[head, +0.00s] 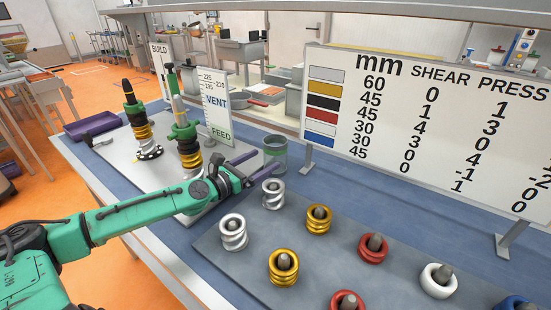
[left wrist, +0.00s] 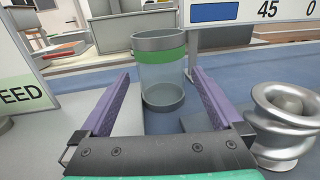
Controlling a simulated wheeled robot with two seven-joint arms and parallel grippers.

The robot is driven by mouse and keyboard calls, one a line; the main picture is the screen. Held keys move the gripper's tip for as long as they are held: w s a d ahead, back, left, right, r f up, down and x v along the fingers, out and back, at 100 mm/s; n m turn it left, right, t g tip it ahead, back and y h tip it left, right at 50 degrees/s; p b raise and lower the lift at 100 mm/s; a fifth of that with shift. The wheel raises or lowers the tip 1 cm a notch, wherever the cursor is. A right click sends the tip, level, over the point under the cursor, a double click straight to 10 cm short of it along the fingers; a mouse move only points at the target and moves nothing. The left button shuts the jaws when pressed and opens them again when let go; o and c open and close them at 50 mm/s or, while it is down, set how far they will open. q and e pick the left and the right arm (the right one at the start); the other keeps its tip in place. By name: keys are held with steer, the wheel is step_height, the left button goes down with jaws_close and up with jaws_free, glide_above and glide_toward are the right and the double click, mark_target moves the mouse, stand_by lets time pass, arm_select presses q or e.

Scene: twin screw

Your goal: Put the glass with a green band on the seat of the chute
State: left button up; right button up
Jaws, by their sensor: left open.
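The glass with a green band (head: 275,158) stands upright on the blue table top, just beyond my left gripper. It is clear, with a grey rim and base and the green band near its top. My left gripper (head: 251,167) is open and empty, its purple fingers pointing at the glass. In the left wrist view the glass (left wrist: 161,75) appears centred between the two fingertips (left wrist: 161,88), with a gap on each side. I cannot make out the seat of the chute for certain. My right gripper is out of view.
A silver coil (head: 273,194) stands close beside the gripper, also in the left wrist view (left wrist: 285,125). Gold, red and white rings sit on pegs on a grey plate. Two upright screw stacks (head: 186,150) and the VENT/FEED sign (head: 217,108) stand left; a large chart (head: 430,125) stands behind.

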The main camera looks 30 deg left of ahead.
mark_target(276, 153)
arm_select(q)
steer(key=shift+w+d+r, duration=0.15)
steer(key=shift+w+d, duration=0.1)
steer(key=shift+w, duration=0.3)
steer(key=shift+w+p, duration=0.25)
steer(key=shift+p, duration=0.05)
steer(key=p+x, duration=0.2)
steer(key=x, duration=0.2)
steer(key=shift+w, duration=0.1)
steer(key=shift+w+d+f, duration=0.15)
steer(key=shift+w+f, duration=0.1)
steer(key=shift+f, duration=0.1)
steer(key=c, duration=1.3)
steer(key=shift+c, duration=0.9)
steer(key=shift+r, duration=0.15)
